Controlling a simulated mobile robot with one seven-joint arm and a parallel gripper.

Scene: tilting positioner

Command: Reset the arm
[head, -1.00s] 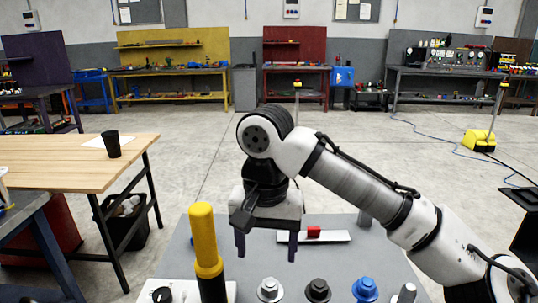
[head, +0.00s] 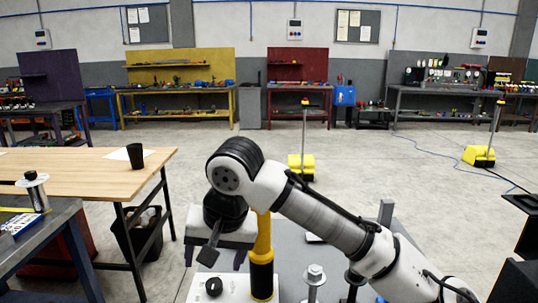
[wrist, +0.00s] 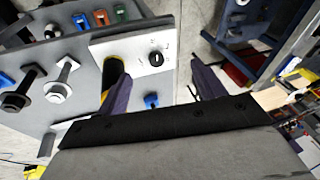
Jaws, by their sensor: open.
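My gripper (head: 214,258) hangs from the wrist of my white arm in the head view, its fingers pointing down. It is open, with nothing seen between its fingers. In the wrist view the two purple fingers (wrist: 158,85) are spread apart above the work plate's edge. A yellow and black post (head: 262,262) stands just right of my gripper in the head view; part of it shows beside the left finger in the wrist view (wrist: 112,72). A white panel with a black knob (head: 213,287) lies below my gripper, and the knob also shows in the wrist view (wrist: 155,58).
The grey work plate (wrist: 75,60) carries several bolts, among them a silver one (head: 314,275), and coloured pieces. A wooden table (head: 80,172) with a black cup (head: 135,156) stands at left. Yellow-based posts (head: 301,165) stand on the open floor behind.

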